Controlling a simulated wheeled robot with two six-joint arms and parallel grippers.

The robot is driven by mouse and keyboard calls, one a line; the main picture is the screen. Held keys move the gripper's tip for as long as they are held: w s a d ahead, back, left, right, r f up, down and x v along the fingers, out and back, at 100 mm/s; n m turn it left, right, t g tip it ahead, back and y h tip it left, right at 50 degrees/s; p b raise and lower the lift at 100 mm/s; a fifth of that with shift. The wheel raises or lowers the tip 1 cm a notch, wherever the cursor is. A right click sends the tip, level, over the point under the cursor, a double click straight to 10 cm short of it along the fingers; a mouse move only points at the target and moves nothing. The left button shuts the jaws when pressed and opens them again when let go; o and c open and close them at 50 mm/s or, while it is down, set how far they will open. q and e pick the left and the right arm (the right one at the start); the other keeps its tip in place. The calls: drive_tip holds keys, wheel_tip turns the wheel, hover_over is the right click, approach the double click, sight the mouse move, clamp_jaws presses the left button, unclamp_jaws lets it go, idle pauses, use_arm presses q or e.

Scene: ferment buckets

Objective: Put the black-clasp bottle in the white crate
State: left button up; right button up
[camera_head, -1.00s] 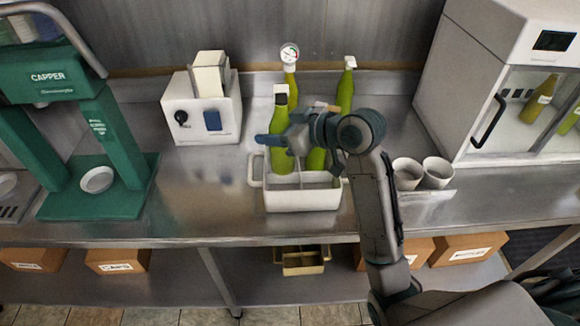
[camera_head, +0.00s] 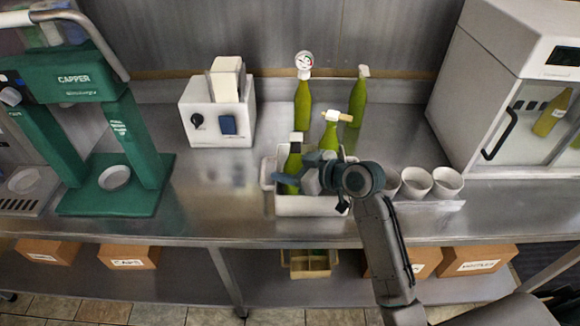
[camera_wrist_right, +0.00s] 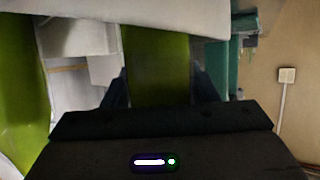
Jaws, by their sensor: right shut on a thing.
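The white crate (camera_head: 304,207) stands on the steel counter near its front edge. My right gripper (camera_head: 291,180) is shut on the bottle from the right; the green body also shows between the fingers in the right wrist view (camera_wrist_right: 158,65). A green bottle with a wooden-looking top (camera_head: 329,134) stands in the crate to its right. My left gripper is not in view.
A green bottle with a gauge (camera_head: 303,101) and one with a white top (camera_head: 358,101) stand behind the crate. White cups (camera_head: 417,182) stand to its right. A white box device (camera_head: 217,117) and the green capper (camera_head: 115,177) stand left. Counter between capper and crate is clear.

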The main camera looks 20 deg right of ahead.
drive_tip(key=o, duration=1.4)
drive_tip(key=shift+f, duration=0.1)
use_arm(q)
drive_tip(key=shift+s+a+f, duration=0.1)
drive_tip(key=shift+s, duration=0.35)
use_arm(e)
drive_tip(key=shift+s+d+r, duration=0.2)
drive_tip(key=shift+s+d, duration=0.05)
use_arm(q)
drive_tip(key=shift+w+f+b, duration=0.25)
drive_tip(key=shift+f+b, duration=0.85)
drive_tip(key=shift+b, duration=0.1)
use_arm(e)
drive_tip(key=v, duration=1.1)
drive_tip(key=shift+r, duration=0.15)
drive_tip(key=shift+s, duration=0.1)
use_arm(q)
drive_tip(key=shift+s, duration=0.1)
